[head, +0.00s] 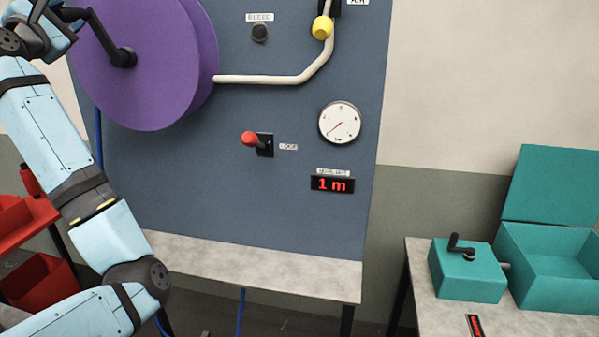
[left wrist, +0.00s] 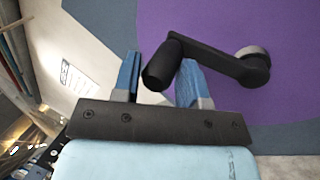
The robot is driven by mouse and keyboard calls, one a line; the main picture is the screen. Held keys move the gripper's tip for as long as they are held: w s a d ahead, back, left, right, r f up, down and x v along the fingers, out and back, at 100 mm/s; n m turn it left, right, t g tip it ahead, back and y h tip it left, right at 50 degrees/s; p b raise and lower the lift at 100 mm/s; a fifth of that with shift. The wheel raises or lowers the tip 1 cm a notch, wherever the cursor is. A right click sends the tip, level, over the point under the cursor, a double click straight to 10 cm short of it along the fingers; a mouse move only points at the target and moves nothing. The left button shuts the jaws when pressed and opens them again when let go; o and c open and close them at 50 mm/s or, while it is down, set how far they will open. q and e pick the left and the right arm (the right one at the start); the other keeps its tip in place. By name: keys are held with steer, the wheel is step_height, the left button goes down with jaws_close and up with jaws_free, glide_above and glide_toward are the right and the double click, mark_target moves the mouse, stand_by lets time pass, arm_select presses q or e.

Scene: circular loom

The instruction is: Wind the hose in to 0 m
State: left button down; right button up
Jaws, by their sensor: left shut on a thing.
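The purple hose reel (head: 160,60) is mounted on the blue-grey panel at upper left in the head view. Its black crank (head: 105,38) runs from the hub up and left to my left gripper (head: 68,14). In the left wrist view my left gripper (left wrist: 159,72) has its blue fingers on both sides of the black crank handle (left wrist: 161,66), shut on it. The red digital display (head: 332,184) reads 1 m. A blue hose (head: 98,135) hangs below the reel's left side, and a blue length (head: 240,312) shows below the bench. My right gripper is out of view.
The panel (head: 230,170) carries a red-knobbed lever (head: 250,139), a round gauge (head: 340,122), a black bleed knob (head: 260,33) and a yellow valve (head: 322,27) on a cream pipe. Red bins (head: 40,280) stand at left, teal boxes (head: 468,270) at right. The bench top (head: 270,270) is clear.

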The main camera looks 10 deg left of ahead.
arm_select(q)
steer(key=d, duration=0.1)
steer(key=d+r, duration=0.1)
steer(key=d, duration=0.1)
steer(key=shift+s+d, duration=0.1)
steer(key=shift+d, duration=0.05)
steer(key=c, duration=0.8)
jaws_free()
steer(key=shift+o, duration=0.2)
steer(key=shift+a+f, duration=0.15)
steer(key=shift+a, duration=0.15)
steer(key=shift+s, duration=0.15)
steer(key=s, duration=0.7)
steer(key=shift+s+a, duration=0.3)
